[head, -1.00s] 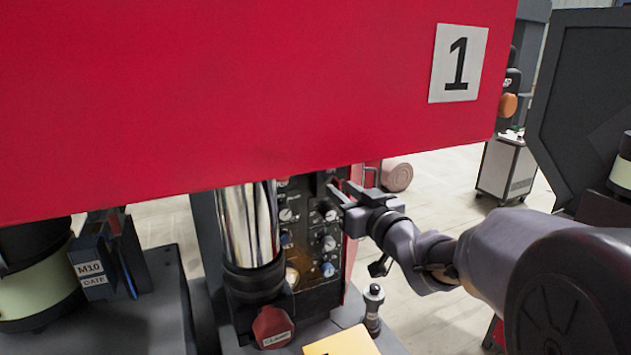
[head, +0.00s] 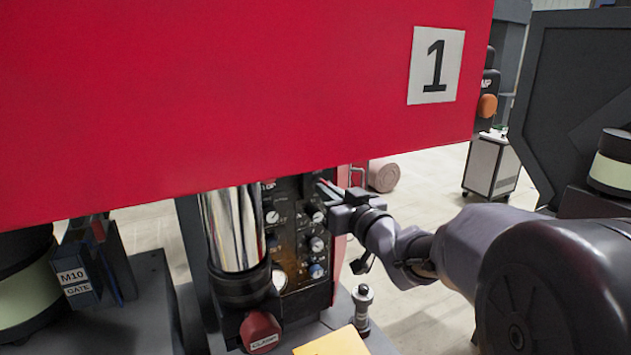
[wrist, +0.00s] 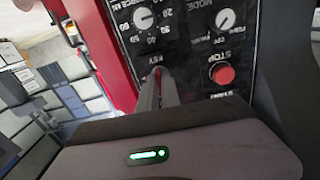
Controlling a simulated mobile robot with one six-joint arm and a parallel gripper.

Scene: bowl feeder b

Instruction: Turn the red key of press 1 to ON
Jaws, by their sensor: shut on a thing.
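Press 1 is the big red machine with the white "1" sign (head: 436,65) in the head view. Its dark control panel (head: 290,235) stands below the red housing, beside a chrome column. My gripper (head: 322,188) reaches the panel's upper right from the right.
A red stop button (wrist: 223,75) and a mode knob (wrist: 225,19) are close right of the fingers. A round dial (wrist: 144,18) is above them. In the head view, a red clamp knob (head: 260,330) and a metal post (head: 362,308) stand below the panel.

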